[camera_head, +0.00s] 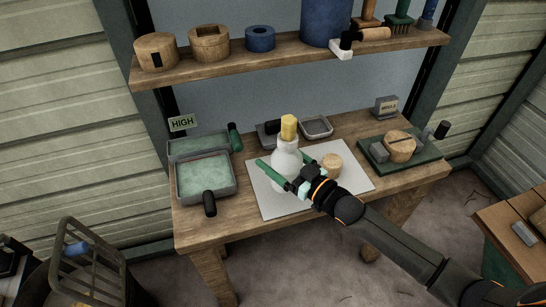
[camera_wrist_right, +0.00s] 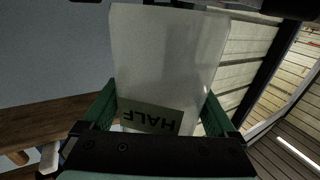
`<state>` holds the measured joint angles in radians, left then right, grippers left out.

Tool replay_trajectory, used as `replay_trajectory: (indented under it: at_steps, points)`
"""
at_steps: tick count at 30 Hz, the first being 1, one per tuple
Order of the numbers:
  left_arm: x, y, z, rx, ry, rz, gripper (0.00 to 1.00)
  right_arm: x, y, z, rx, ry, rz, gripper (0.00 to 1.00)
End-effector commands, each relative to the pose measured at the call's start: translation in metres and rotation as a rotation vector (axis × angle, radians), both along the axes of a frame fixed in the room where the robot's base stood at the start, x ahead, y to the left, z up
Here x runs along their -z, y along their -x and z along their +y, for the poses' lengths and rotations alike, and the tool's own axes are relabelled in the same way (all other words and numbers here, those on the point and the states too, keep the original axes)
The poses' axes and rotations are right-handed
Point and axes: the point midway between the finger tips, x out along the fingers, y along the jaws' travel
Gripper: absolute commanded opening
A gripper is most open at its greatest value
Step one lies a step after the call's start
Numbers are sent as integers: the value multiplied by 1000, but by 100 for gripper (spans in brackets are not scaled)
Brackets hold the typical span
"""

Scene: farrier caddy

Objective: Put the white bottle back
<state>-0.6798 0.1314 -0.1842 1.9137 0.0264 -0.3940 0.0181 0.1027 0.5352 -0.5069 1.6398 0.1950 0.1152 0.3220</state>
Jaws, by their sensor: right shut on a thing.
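The white bottle (camera_head: 285,158) has a yellow cap and stands about upright over the pale mat (camera_head: 270,208) on the workbench. My right gripper (camera_head: 283,161) reaches in from the lower right, with its green fingers on either side of the bottle's body. It is shut on the bottle. In the right wrist view the white bottle (camera_wrist_right: 168,55) fills the space between the green fingers, with an upside-down "HALF" label low on it. I cannot tell whether the bottle's base touches the mat. My left gripper is not in view.
A round wooden block (camera_head: 332,166) sits on the mat just right of the bottle. Green-lined trays (camera_head: 206,178) are at the left, small grey trays (camera_head: 316,127) behind, a green board (camera_head: 375,158) at the right. A loaded shelf (camera_head: 225,70) runs above the bench.

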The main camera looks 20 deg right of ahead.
Motion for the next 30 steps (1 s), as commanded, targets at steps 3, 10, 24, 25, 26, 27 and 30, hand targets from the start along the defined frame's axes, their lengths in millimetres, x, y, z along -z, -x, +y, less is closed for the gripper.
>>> replay_trajectory:
  at_steps: [3,10,24,25,26,27,30]
  points:
    - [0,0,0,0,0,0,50,-2,0,-1,0,-3,-7,0]
    - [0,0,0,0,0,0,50,-2,0,-2,0,-3,-7,0]
    - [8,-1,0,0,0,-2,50,13,0,-1,-1,-4,-7,0]
    - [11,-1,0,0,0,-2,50,16,0,-1,0,-3,-6,0]
    - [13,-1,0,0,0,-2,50,19,0,-1,0,-3,-6,0]
    - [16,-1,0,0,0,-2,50,23,0,-1,0,-3,-6,0]
    - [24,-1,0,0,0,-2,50,34,0,-1,0,-3,-6,0]
